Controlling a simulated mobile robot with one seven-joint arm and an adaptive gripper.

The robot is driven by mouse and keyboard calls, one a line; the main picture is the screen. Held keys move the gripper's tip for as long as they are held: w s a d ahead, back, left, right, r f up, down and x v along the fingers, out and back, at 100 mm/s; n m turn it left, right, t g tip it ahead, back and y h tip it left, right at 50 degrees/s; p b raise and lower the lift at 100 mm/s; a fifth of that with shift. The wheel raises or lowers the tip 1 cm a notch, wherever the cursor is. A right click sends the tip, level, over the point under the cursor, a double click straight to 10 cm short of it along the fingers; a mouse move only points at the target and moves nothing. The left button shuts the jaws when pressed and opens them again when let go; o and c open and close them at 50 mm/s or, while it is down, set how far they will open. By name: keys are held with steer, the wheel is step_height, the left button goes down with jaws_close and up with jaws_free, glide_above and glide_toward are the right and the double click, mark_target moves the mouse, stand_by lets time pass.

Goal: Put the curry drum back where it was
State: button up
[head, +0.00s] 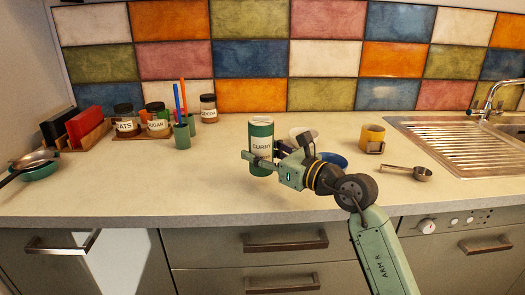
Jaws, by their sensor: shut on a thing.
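The curry drum (261,132) is a green cylinder with a white label reading CURRY and a pale top. It stands upright over the middle of the counter in the head view. My gripper (262,160) reaches in from the right and is shut on the lower part of the drum. I cannot tell whether the drum's base touches the counter.
A green cup (182,137) holds two sticks. Bowls, partly hidden by my arm, include a blue one (333,160). A yellow mug (373,137), a metal scoop (405,172) and the sink (455,143) are at right. A pan (36,160) sits far left. The front-left counter is clear.

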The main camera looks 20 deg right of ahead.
steer(key=w, duration=0.1)
steer(key=w+d, duration=0.1)
steer(key=w+p, duration=0.1)
steer(key=w, duration=0.1)
steer(key=shift+d+f, duration=0.1)
steer(key=shift+d, duration=0.25)
steer(key=shift+w+d+f, duration=0.1)
steer(key=shift+w+f, duration=0.05)
step_height(320, 180, down, 3)
steer(key=shift+p, duration=0.8)
steer(key=shift+f, duration=0.2)
steer(key=shift+f+b, duration=0.2)
steer(key=shift+b, duration=0.15)
steer(key=o, duration=1.2)
steer(key=shift+o, duration=0.2)
steer(key=shift+r, duration=0.15)
